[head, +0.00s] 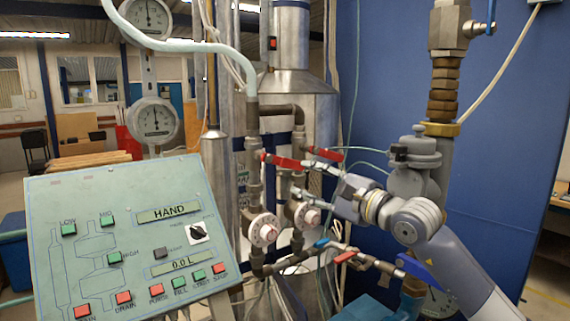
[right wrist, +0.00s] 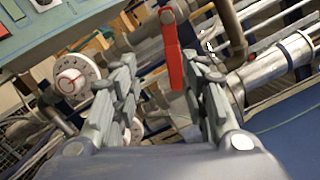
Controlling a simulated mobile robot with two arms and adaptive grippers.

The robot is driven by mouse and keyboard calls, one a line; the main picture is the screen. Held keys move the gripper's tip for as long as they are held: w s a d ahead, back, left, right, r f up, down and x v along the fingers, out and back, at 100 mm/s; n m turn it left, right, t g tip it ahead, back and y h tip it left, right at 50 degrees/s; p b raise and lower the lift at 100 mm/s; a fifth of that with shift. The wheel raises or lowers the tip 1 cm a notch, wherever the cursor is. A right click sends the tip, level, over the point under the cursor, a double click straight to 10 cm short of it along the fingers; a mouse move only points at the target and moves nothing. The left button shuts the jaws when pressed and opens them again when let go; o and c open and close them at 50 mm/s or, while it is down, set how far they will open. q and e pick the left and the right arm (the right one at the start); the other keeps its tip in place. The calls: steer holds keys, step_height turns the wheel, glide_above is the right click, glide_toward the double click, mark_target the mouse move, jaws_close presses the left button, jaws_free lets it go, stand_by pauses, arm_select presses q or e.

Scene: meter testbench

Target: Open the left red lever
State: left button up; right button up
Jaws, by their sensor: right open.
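The left red lever (head: 284,161) sits on a vertical pipe left of centre in the head view and points right, slightly downward. A second red lever (head: 326,154) is just to its right. My right gripper (head: 308,181) is open and empty, its fingers pointing left, close to the levers and a little below them. In the right wrist view a red lever (right wrist: 172,52) shows between and beyond the open fingers (right wrist: 166,80), with no visible grip on it. My left gripper is not in view.
A green control panel (head: 125,235) fills the lower left. Two white dials (head: 264,231) (head: 307,216) sit below the levers. Lower pipes carry a blue handle (head: 322,243) and a red handle (head: 345,257). A blue wall (head: 510,130) stands at right.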

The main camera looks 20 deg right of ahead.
mark_target(295, 165)
steer(key=w+p, duration=0.1)
steer(key=w, duration=0.2)
steer(key=w+h+p, duration=0.1)
steer(key=w+p, duration=0.1)
steer(key=w, duration=0.1)
steer(key=w+r+h+p, duration=0.1)
steer(key=w+p, duration=0.1)
steer(key=w, duration=0.1)
steer(key=shift+w+a+r, duration=0.1)
steer(key=shift+w, duration=0.2)
steer(key=shift+w+a+p, duration=0.2)
steer(key=shift+w+p, duration=0.3)
steer(key=shift+p, duration=0.05)
steer(key=shift+w+a, duration=0.1)
steer(key=shift+w, duration=0.1)
jaws_close()
